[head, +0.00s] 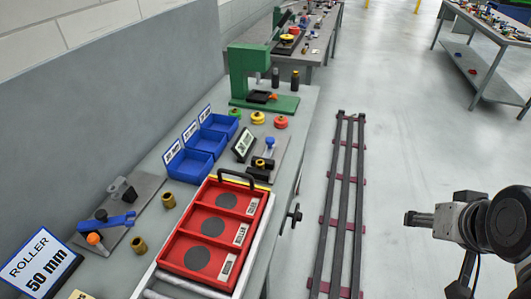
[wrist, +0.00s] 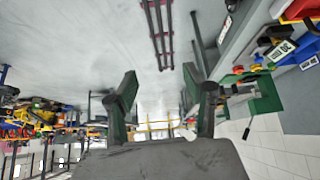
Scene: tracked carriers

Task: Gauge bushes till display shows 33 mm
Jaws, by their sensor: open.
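Two brass bushes stand on the bench at the left in the head view, one (head: 168,200) behind the other (head: 138,246). A gauge (head: 263,163) with a blue knob and black parts sits on a grey plate. A dark display (head: 243,145) stands beside it; its digits are too small to read surely. My gripper (head: 409,218) is at the right over the floor, well away from the bench. The wrist view shows its two fingers (wrist: 162,95) spread apart with nothing between them.
A red tray (head: 268,219) with dark circles lies at the bench front. Rails (head: 338,200) run along the open floor.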

